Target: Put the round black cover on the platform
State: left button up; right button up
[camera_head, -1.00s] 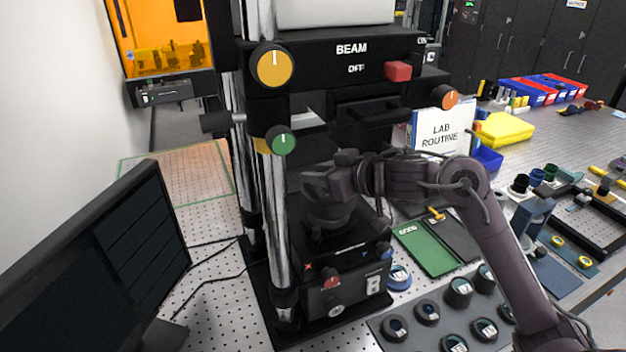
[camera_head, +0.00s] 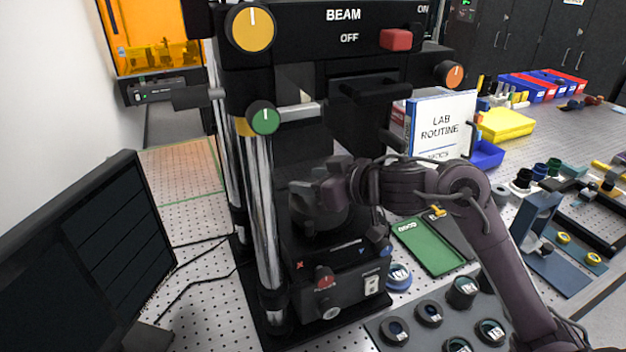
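My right arm comes in from the right, and its gripper (camera_head: 322,186) is over the platform (camera_head: 345,246) of the black interferometer, under the beam head. A dark, rounded piece that looks like the round black cover (camera_head: 316,213) is right at and below the gripper, above the platform's top. Dark on dark hides the fingertips, so I cannot tell whether they grip it or whether it touches the platform. My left gripper is out of view.
The chrome column (camera_head: 267,215) stands left of the platform. The beam head (camera_head: 335,30) hangs above. A monitor (camera_head: 80,250) is at the left. A tray (camera_head: 410,342) of several round pieces lies front right, with a green board (camera_head: 430,246) behind it.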

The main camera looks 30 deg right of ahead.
jog(key=shift+a, duration=0.15)
jog(key=shift+r, duration=0.15)
jog(key=b+v, duration=0.1)
jog(key=v, duration=1.1)
dwell(0.3)
